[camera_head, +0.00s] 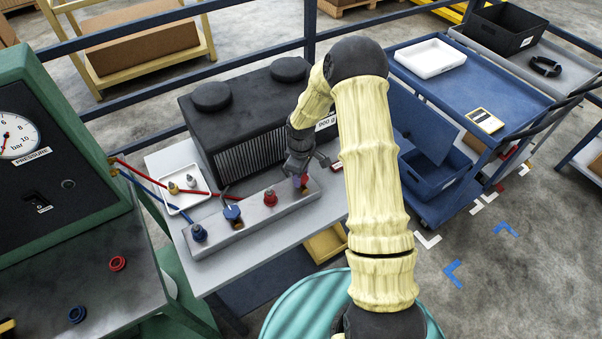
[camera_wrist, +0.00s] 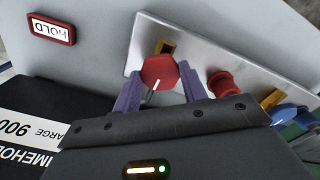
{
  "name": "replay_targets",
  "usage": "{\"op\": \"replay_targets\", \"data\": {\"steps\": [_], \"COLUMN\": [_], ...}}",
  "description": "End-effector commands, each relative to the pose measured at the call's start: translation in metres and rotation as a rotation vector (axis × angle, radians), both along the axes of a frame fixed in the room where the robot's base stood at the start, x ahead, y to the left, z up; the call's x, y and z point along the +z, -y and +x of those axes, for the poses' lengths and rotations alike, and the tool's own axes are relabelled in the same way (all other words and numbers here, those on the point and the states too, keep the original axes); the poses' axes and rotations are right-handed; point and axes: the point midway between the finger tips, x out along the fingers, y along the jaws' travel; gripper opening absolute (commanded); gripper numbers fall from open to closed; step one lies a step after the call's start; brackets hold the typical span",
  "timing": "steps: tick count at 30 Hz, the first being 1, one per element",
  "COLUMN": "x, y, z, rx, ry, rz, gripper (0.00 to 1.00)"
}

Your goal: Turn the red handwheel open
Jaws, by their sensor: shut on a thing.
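The red handwheel (camera_wrist: 159,70) is a small knob with a white line on its face, mounted on the silver manifold block (camera_wrist: 148,28). In the wrist view the line points down and slightly left. My gripper (camera_wrist: 158,82) has its two purple fingers on opposite sides of the handwheel and is shut on it. In the head view my gripper (camera_head: 299,178) reaches down to the right end of the manifold block (camera_head: 250,221), and mostly hides the handwheel. A brass part (camera_wrist: 167,47) shows behind the handwheel.
A red fitting (camera_head: 270,197) stands just left of my gripper, with blue fittings (camera_head: 198,232) further left. A large black ribbed unit (camera_head: 248,112) stands close behind. A white tray (camera_head: 181,187) with small fittings and hoses lies left. A HOLD plate (camera_wrist: 51,29) lies nearby.

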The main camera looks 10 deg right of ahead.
Motion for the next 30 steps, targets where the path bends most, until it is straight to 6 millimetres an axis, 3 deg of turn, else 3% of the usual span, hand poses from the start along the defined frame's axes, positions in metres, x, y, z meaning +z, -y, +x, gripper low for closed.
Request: {"op": "replay_targets", "data": {"steps": [17,18,21,30], "x": [0.0009,0.0009,0.0008,0.0008], "y": [0.0011,0.0011,0.0009,0.0004], "z": [0.0012,0.0012,0.001,0.0006], "rx": [0.053,0.053,0.052,0.051], "ry": [0.002,0.003,0.002,0.001], "rz": [-0.002,-0.002,-0.002,-0.001], "gripper": [0.2,0.44,0.64,0.64]}}
